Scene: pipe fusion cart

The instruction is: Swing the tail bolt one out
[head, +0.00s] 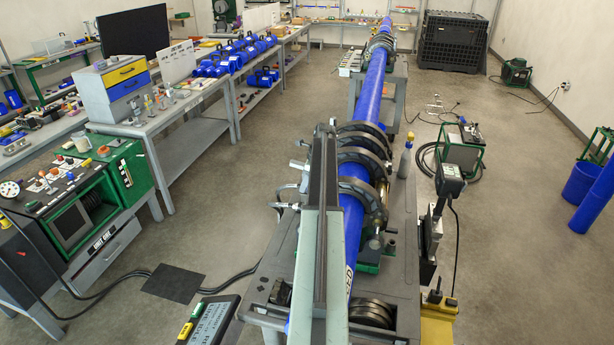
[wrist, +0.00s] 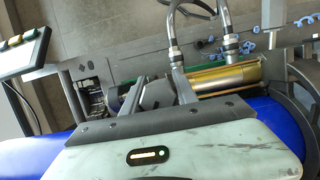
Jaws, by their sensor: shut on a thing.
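In the wrist view my gripper (wrist: 160,82) has its two dark fingers closed about a grey block-like part, which I take to be tail bolt one (wrist: 155,95). The gripper's pale body hides the lower side of this part, so its angle is unclear. The blue pipe (wrist: 35,156) passes under the gripper, and a dark clamp ring (wrist: 298,98) stands at the right. In the head view the blue pipe (head: 354,204) runs through several dark clamps (head: 366,157) on the cart. There my arm covers the left side of the nearest clamps, and the fingers cannot be made out.
A gold hydraulic cylinder (wrist: 225,79) with two metal hose fittings lies close to the right of the fingers. A tablet with coloured buttons (head: 208,322) stands at the cart's near left. The floor between the cart and the left workbench (head: 128,127) is mostly clear.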

